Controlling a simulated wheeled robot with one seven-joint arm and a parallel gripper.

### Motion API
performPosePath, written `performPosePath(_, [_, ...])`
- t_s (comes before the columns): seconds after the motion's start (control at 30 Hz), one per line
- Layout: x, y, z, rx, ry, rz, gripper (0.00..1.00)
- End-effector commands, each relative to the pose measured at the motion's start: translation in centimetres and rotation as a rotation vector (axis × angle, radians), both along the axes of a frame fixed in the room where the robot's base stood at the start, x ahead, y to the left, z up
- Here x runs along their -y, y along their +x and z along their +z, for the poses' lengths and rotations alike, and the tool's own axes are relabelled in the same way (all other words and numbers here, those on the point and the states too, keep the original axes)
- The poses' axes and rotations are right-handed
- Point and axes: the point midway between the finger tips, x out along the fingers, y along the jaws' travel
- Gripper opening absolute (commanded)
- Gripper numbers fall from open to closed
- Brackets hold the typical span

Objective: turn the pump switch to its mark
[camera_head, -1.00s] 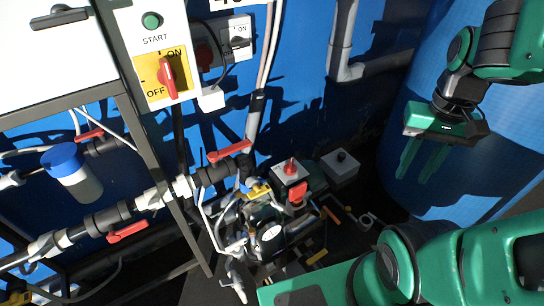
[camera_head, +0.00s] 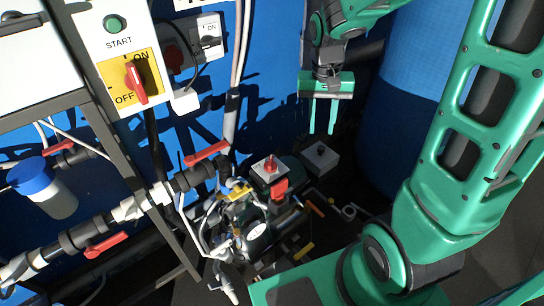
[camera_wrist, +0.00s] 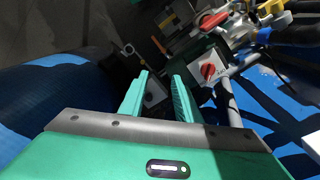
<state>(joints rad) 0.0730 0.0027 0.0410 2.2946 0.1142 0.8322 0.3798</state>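A small white box with a red rotary knob (camera_head: 271,163) sits on the pump assembly (camera_head: 255,210); the knob also shows in the wrist view (camera_wrist: 208,70). A similar pale box with a dark knob (camera_head: 321,150) stands right of it and shows partly between my fingers in the wrist view (camera_wrist: 151,98). I cannot tell for sure which is the pump switch, and their marks are too small to read. My gripper (camera_head: 322,131) is open and empty, fingers pointing down, above and behind the dark-knob box. Its fingers also show in the wrist view (camera_wrist: 160,77).
A START panel with a red ON/OFF switch (camera_head: 136,81) on a yellow plate is at the upper left. Pipes with red valve handles (camera_head: 207,153) run below it. A blue tank (camera_head: 405,100) stands at the right, behind my arm.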

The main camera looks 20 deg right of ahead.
Motion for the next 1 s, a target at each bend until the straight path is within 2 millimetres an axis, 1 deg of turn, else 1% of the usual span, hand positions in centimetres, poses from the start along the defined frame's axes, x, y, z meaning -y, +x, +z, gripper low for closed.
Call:
performPosePath(0.03, [-1.4,1.8,-1.3,-0.007,0.006,0.011,0.3])
performPosePath(0.1, [-3.4,4.0,-2.8,-0.004,0.016,0.019,0.3])
performPosePath(0.2, [-6.2,6.5,-4.8,0.0,0.035,0.026,0.3])
performPosePath(0.3, [-8.5,8.3,-6.5,0.002,0.054,0.028,0.3])
performPosePath(0.4, [-10.0,9.4,-7.6,0.003,0.067,0.027,0.3])
performPosePath(0.5, [-10.8,9.9,-8.3,0.004,0.075,0.027,0.3])
performPosePath(0.67, [-11.0,10.0,-9.5,0.002,0.077,0.025,0.3])
performPosePath(0.77, [-11.0,9.9,-10.9,0.001,0.077,0.025,0.3])
performPosePath(1.0, [-10.9,9.9,-15.2,0.0,0.078,0.025,0.3])
